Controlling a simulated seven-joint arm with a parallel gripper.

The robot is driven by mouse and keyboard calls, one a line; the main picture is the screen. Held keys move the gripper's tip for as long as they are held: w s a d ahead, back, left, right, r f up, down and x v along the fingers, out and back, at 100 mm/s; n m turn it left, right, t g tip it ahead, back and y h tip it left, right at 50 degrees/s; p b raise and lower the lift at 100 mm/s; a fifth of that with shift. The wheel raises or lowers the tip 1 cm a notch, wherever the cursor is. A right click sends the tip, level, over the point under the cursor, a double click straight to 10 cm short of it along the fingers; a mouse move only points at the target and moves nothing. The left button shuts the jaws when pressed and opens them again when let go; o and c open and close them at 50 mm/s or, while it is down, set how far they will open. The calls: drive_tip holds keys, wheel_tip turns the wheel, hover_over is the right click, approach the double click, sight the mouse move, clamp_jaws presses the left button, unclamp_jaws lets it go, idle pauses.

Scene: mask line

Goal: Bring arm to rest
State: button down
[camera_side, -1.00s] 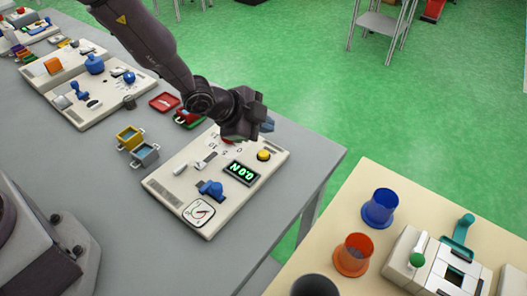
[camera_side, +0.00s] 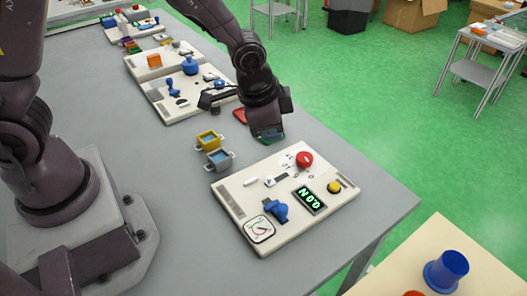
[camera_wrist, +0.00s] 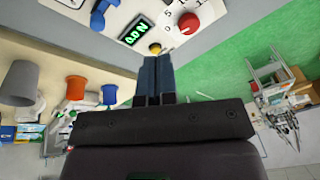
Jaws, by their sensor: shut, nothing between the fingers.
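My gripper (camera_side: 269,133) hangs above the grey table (camera_side: 330,150), behind the nearest white panel (camera_side: 240,207) in the side view. Its fingers are shut and hold nothing; they also show closed together in the wrist view (camera_wrist: 154,62). The panel carries a red knob (camera_side: 304,159), a yellow button (camera_side: 334,186), a lit green display (camera_side: 310,200), a blue handle (camera_side: 279,210) and a round dial (camera_side: 259,229). In the wrist view, the red knob (camera_wrist: 188,23), yellow button (camera_wrist: 155,48) and display (camera_wrist: 133,31) lie beyond the fingertips.
A yellow bin (camera_side: 209,140) and a grey-blue bin (camera_side: 218,160) stand left of the gripper. More panels (camera_side: 205,103) line the table behind. A red tray (camera_side: 240,115) is partly hidden by the arm. A cream table (camera_side: 480,280) with a blue cup (camera_side: 445,271) stands front right.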

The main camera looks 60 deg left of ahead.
drive_tip(key=s+a+r+n+t, duration=0.1)
drive_tip(key=s+a+r+n, duration=0.2)
drive_tip(key=s+r, duration=0.5)
drive_tip(key=s+a+r+n+t, duration=0.1)
drive_tip(key=s+a+r+n, duration=0.2)
drive_tip(key=s+r, duration=0.6)
drive_tip(key=shift+a+r+n, duration=0.3)
drive_tip(key=shift+a+r, duration=0.4)
drive_tip(key=shift+a, duration=0.15)
